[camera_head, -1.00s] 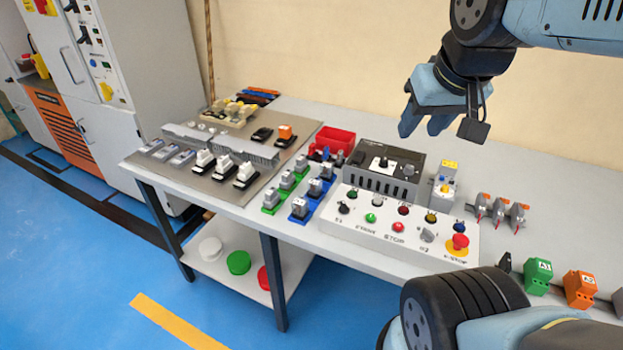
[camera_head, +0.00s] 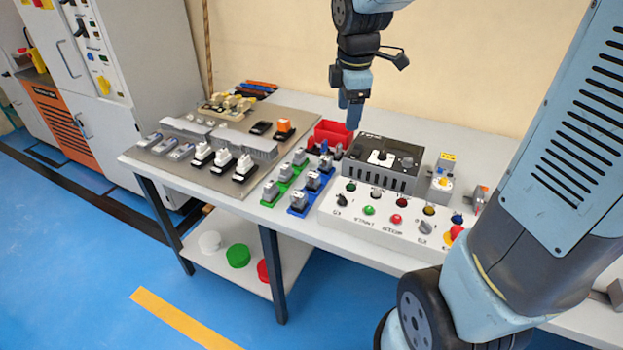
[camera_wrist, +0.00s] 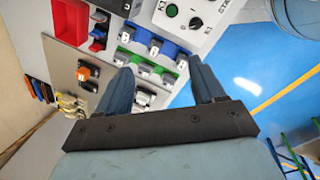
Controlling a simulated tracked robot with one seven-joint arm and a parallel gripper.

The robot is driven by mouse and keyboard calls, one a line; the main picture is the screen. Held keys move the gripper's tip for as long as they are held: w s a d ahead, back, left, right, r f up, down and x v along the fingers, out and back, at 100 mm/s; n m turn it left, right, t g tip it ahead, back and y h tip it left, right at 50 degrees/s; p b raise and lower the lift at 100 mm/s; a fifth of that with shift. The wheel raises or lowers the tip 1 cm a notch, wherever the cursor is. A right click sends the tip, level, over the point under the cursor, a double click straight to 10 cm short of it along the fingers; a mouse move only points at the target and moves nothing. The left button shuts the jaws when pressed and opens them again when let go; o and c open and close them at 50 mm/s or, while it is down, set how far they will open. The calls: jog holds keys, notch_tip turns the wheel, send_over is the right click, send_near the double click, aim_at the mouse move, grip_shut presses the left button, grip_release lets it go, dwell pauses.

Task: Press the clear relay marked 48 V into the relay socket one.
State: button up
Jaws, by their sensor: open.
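My gripper (camera_head: 349,112) is open and empty, fingers pointing down, above the table behind the red bin. Its two fingers also show spread in the wrist view (camera_wrist: 162,80). Small grey-topped relays stand in a green holder (camera_head: 269,197) and a blue holder (camera_head: 297,211); both holders show in the wrist view. Their markings are too small to read, so I cannot tell which relay is marked 48 V. On the grey plate (camera_head: 190,172) are an empty-looking black socket (camera_head: 261,127) and one bearing an orange block (camera_head: 284,126). I cannot read which is socket one.
The red bin (camera_head: 333,131) stands behind the holders. A dark grey device (camera_head: 382,163) and a white button panel (camera_head: 340,214) are to their right. Three white-topped black parts (camera_head: 222,160) line the plate's front. My arm hides the table's right end.

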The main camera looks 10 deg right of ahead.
aim_at(313, 174)
jog(key=w+a+f+n, duration=0.2)
jog(key=f+n, duration=0.1)
jog(key=f, duration=0.3)
jog(key=w+a+f+n+g, duration=0.1)
jog(key=w+a+f+n, duration=0.1)
jog(key=f, duration=0.5)
jog(key=w+a+f+n+g, duration=0.1)
jog(key=w+a+f+n, duration=0.1)
jog(key=w+f+n, duration=0.2)
notch_tip(313, 174, down, 3)
jog(key=shift+w+a+r+n, duration=0.1)
jog(key=shift+r+n, duration=0.05)
jog(key=shift+n, duration=0.95)
jog(key=shift+a+f, duration=0.15)
jog(key=shift+f, duration=2.5)
jog(key=shift+c, duration=0.4)
grip_shut()
